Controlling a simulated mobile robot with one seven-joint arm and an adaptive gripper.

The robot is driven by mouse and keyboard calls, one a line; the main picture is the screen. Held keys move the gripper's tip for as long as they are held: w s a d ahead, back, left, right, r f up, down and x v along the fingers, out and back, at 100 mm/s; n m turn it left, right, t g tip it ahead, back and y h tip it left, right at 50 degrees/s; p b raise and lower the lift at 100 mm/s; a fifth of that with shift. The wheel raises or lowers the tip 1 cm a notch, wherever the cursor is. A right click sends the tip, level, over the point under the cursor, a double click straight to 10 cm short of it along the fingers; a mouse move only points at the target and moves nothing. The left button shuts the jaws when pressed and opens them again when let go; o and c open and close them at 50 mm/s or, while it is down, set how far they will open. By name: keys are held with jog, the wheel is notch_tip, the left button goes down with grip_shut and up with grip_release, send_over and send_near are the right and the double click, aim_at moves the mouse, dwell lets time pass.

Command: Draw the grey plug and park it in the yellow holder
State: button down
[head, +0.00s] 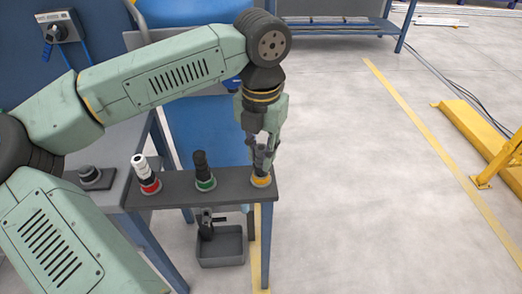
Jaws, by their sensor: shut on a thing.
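My gripper (263,160) points straight down over the right end of the dark shelf and is shut on the grey plug (261,171). Most of the plug is hidden by the fingers. The plug's lower end meets the yellow holder (260,181), a yellow ring on the shelf. I cannot tell how deep the plug sits in it. A dark grey socket-like block (96,177) stands on the bench at the left, with no plug standing in it.
On the shelf (231,188), a white plug (140,164) stands in the red holder (150,187) and a black plug (201,163) in the green holder (206,184). A grey bin (221,248) is below. Open floor lies to the right.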

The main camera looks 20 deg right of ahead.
jog(key=shift+f, duration=0.3)
jog(key=c, duration=1.3)
grip_release()
jog(key=shift+c, duration=0.2)
